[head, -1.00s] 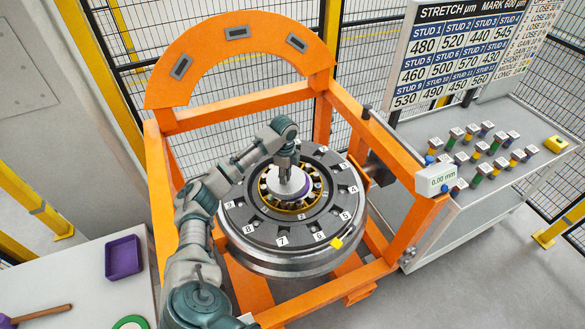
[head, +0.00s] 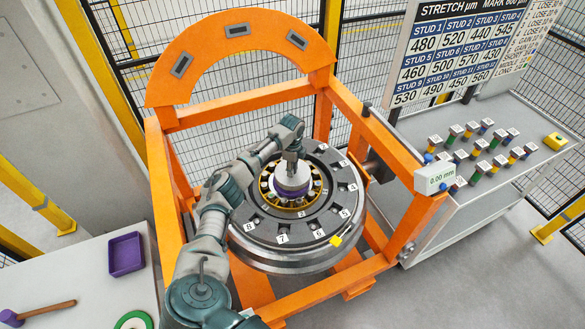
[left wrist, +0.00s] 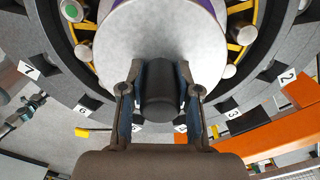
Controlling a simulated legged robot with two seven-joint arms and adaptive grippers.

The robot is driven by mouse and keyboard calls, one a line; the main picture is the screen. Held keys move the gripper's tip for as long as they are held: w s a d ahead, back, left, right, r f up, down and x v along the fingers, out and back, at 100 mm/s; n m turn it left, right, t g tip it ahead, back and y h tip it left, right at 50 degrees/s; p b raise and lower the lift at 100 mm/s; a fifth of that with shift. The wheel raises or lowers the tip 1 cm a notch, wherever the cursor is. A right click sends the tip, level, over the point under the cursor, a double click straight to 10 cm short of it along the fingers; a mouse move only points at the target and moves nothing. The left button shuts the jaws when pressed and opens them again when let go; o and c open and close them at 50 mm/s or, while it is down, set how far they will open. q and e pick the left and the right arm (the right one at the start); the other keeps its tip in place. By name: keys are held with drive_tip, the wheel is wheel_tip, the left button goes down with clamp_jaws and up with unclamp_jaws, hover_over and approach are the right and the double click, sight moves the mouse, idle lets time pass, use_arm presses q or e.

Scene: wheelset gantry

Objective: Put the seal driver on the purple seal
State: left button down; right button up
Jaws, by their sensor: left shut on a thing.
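The seal driver (head: 292,181) is a pale grey round disc with a dark grip post. My left gripper (head: 291,158) is shut on the post (left wrist: 160,90), which stands between the two fingers in the left wrist view. The disc (left wrist: 155,45) is over the middle of the wheel hub. The purple seal (head: 293,195) shows as a purple band below the disc's near edge. Purple also shows past the disc's far edge in the left wrist view (left wrist: 208,8). The rest of the seal is hidden, and I cannot tell whether disc and seal touch. My right gripper is not in view.
The dark numbered wheel (head: 262,226) surrounds the hub inside the orange gantry frame (head: 238,105). A bench at right holds several colored studs (head: 483,145). A table at left carries a purple tray (head: 126,255), a mallet (head: 40,312) and green tape (head: 134,321).

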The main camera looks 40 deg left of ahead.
use_arm(q)
drive_tip(key=shift+a+f, duration=0.15)
drive_tip(key=shift+f, duration=0.45)
drive_tip(key=c, duration=0.8)
unclamp_jaws()
drive_tip(key=shift+r, duration=0.1)
wheel_tip(320, 180, up, 13)
drive_tip(key=shift+r+b, duration=0.1)
drive_tip(key=shift+b, duration=1.15)
drive_tip(key=shift+s+f, duration=0.1)
drive_tip(key=shift+f, duration=0.1)
